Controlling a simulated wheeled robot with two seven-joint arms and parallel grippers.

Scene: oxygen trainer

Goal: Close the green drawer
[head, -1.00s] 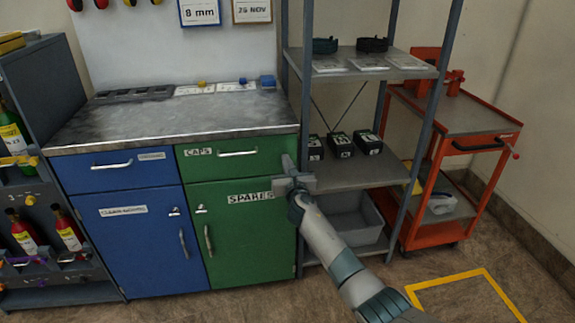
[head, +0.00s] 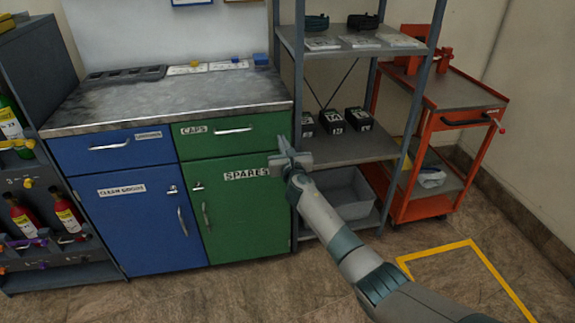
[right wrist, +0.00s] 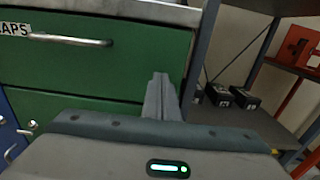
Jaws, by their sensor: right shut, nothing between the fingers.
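The green drawer (head: 266,136) has a CAPS label and a bar handle, above a green SPARES door (head: 240,214). Its front looks about flush with the blue drawer (head: 116,151) to its left; I cannot tell if a small gap is left. It also fills the upper left of the right wrist view (right wrist: 120,65). My right gripper (head: 283,144) is shut and empty, with its fingertips at the lower right part of the drawer front. In the right wrist view the fingers (right wrist: 160,88) point at the drawer front; contact is unclear. My left gripper is out of view.
A grey shelf rack (head: 350,149) with black boxes and a grey bin stands close on the right of the cabinet. An orange cart (head: 470,97) stands beyond it. A dark rack with bottles (head: 40,265) is at the left. The floor in front is clear.

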